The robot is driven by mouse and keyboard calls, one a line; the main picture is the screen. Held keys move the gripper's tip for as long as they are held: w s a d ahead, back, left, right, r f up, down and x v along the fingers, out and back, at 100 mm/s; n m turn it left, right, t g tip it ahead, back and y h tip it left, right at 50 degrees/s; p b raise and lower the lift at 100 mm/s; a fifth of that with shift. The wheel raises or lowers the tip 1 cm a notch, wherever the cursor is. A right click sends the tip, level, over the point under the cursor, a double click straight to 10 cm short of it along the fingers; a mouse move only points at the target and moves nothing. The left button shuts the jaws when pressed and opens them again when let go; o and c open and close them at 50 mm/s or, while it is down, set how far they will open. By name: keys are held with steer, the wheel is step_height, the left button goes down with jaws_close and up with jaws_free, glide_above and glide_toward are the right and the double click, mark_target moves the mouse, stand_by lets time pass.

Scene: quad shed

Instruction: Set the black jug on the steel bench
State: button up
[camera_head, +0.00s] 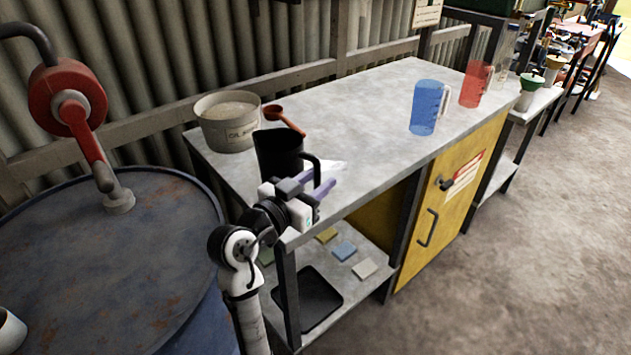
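The black jug (277,152) is upright over the near left end of the grey steel bench (352,105). Its handle faces right, toward the bench's front edge. My gripper (321,179) is at the jug's handle, with its two purple-grey fingers apart and the lower handle appearing between them. I cannot tell whether the fingers press on the handle. The jug's base is hidden behind my gripper, so I cannot tell whether it touches the bench top.
A pale tub (227,124) and an orange-brown scoop (285,120) are behind the jug. A blue jug (426,108) and a red jug (475,84) stand further right. The bench middle is clear. A blue drum (120,265) with a red pump (70,95) stands left.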

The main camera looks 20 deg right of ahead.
steer(key=shift+r, duration=0.1)
steer(key=shift+a, duration=0.1)
steer(key=b+v, duration=0.3)
steer(key=v, duration=0.9)
